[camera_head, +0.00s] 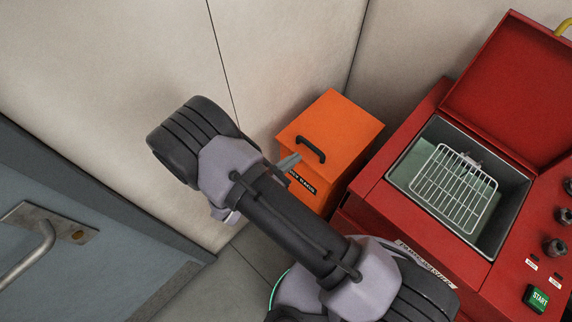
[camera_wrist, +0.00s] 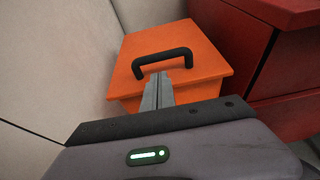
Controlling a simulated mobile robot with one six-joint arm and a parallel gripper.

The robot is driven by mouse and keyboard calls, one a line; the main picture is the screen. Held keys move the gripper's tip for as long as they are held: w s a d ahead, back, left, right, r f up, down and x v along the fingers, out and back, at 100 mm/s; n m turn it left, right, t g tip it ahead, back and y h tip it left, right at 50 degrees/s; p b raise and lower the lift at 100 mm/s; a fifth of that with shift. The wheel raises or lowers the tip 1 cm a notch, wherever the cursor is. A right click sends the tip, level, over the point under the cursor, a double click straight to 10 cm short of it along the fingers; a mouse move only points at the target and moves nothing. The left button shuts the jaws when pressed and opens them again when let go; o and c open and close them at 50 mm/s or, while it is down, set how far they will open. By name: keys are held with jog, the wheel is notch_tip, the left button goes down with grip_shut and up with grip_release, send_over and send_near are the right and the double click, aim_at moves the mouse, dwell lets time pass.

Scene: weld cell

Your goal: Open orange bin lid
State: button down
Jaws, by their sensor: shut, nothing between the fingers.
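The orange bin (camera_head: 318,192) stands in the corner against the pale wall. Its orange lid (camera_head: 345,128) is closed and has a black bar handle (camera_head: 311,149) on top. In the wrist view the lid (camera_wrist: 205,58) and handle (camera_wrist: 161,60) lie straight ahead. My gripper (camera_head: 292,160) is shut and empty, its fingertips close to the near side of the handle. In the wrist view the fingers (camera_wrist: 158,76) point at the handle's middle; I cannot tell whether they touch it. My arm hides part of the bin's front and its label in the head view.
A red machine (camera_head: 362,211) stands close to the right of the bin, with its red lid (camera_head: 513,85) raised and a wire rack (camera_head: 455,188) in its basin. A blue-grey door (camera_head: 75,225) with a metal handle (camera_head: 38,249) is at left. Pale walls (camera_head: 290,50) stand behind.

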jog(key=shift+b+x, duration=0.3)
jog(key=shift+x, duration=1.6)
